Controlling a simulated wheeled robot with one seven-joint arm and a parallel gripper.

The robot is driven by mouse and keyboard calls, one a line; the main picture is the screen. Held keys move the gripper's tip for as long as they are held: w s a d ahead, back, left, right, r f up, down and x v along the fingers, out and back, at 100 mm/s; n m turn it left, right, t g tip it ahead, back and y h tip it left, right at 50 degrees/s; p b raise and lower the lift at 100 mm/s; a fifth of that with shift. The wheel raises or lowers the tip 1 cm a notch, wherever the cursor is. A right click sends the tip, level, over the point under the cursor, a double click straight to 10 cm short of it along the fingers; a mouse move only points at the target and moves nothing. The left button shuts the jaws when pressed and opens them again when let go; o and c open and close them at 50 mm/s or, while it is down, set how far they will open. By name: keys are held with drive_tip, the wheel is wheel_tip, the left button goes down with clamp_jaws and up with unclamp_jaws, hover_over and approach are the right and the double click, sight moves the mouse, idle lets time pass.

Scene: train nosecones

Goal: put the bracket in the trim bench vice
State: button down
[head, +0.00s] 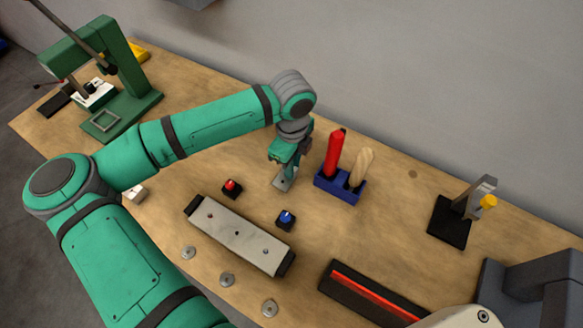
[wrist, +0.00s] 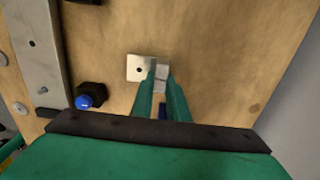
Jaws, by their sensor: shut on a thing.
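The bracket (head: 283,184) is a small pale metal angle piece with a hole in its flat plate. My gripper (head: 287,170) points down and is shut on it, behind the red and blue buttons. In the wrist view, the bracket (wrist: 134,68) shows its plate to the left of the fingertips (wrist: 160,77), with its upright flange between them. I cannot tell whether the plate touches the bench. A large dark grey body (head: 535,285) at the lower right looks like the vice; it is partly cut off, and its jaw gap is not clear.
A blue holder (head: 340,188) with red and wooden handles stands just right of my gripper. A black stand (head: 450,222) with a metal upright and yellow knob is farther right. A long grey bar (head: 238,237) and a black red-striped strip (head: 372,296) lie in front. A green press (head: 125,95) stands left.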

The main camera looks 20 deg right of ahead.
drive_tip(key=s+a+r, duration=0.8)
drive_tip(key=s+r, duration=0.3)
drive_tip(key=shift+s+a+r, duration=0.15)
drive_tip(key=shift+a+r, duration=0.05)
drive_tip(key=shift+r, duration=0.1)
